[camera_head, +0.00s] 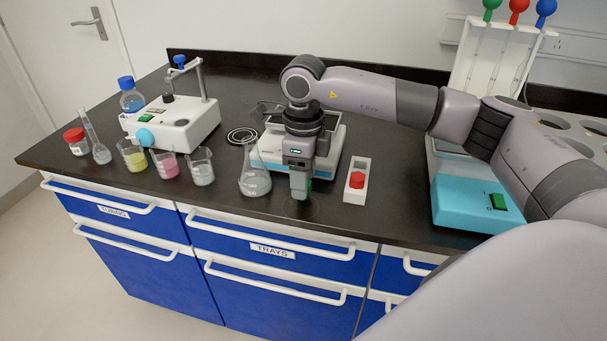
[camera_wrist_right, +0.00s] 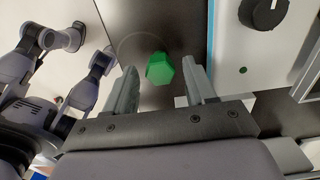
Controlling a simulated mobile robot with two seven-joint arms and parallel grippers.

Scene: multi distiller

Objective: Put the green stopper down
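The green stopper (camera_wrist_right: 160,68) shows in the right wrist view between the two fingers of my right gripper (camera_wrist_right: 160,80), with a gap on each side. In the head view only a sliver of green (camera_head: 309,185) shows beside the fingertips. My right gripper (camera_head: 301,190) points down, low over the front part of the dark counter, between a conical flask and a small white tray. Its fingers are apart. Whether the stopper rests on the counter I cannot tell. My left gripper does not show.
The conical flask (camera_head: 255,178) stands close left of the gripper. The white tray (camera_head: 348,194) with a red stopper (camera_head: 356,180) is close right. A blue-and-white device (camera_head: 268,155) stands behind. A faint circle (camera_head: 297,208) marks the counter in front. Beakers (camera_head: 166,165) stand farther left.

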